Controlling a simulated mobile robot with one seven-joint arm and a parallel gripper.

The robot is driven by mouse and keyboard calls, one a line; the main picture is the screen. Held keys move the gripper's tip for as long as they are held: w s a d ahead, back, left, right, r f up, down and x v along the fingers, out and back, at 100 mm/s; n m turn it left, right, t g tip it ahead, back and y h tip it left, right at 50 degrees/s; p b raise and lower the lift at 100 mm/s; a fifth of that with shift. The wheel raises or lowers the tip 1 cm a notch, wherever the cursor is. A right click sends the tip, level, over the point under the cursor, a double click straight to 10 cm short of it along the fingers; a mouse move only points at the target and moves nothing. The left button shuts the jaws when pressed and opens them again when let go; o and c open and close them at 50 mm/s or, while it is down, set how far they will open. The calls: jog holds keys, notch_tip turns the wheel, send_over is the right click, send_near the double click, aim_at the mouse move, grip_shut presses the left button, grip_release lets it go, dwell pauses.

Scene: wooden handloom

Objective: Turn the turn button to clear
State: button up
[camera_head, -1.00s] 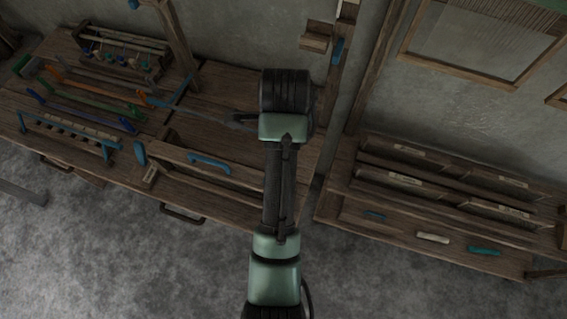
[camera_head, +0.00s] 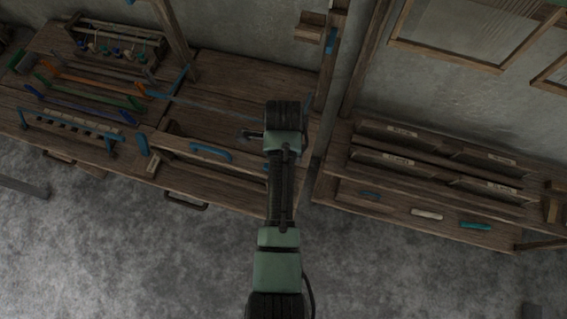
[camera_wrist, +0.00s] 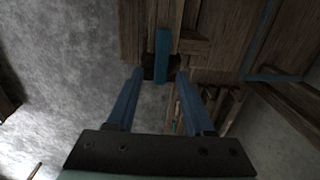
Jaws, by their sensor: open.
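A narrow blue bar (camera_wrist: 161,50), which looks like the turn button, stands lengthwise against dark wood in the wrist view. A wooden block (camera_wrist: 192,43) sits just right of it. My gripper (camera_wrist: 160,74) is open, its two blue fingers apart, with the bar's near end showing between and beyond the tips. I cannot tell whether they touch it. In the head view my gripper (camera_head: 248,135) points left over the bench, partly hidden by my wrist. A short blue tab (camera_head: 141,144) there may be the same bar; I cannot be sure.
A blue handle (camera_head: 210,152) sits on a long wooden piece at the bench front, near my gripper. A rack of tools (camera_head: 115,42) stands at the back left. A wooden post (camera_head: 172,30) rises behind. A second bench (camera_head: 350,200) with compartments is at right.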

jog(key=shift+f, duration=1.05)
grip_shut()
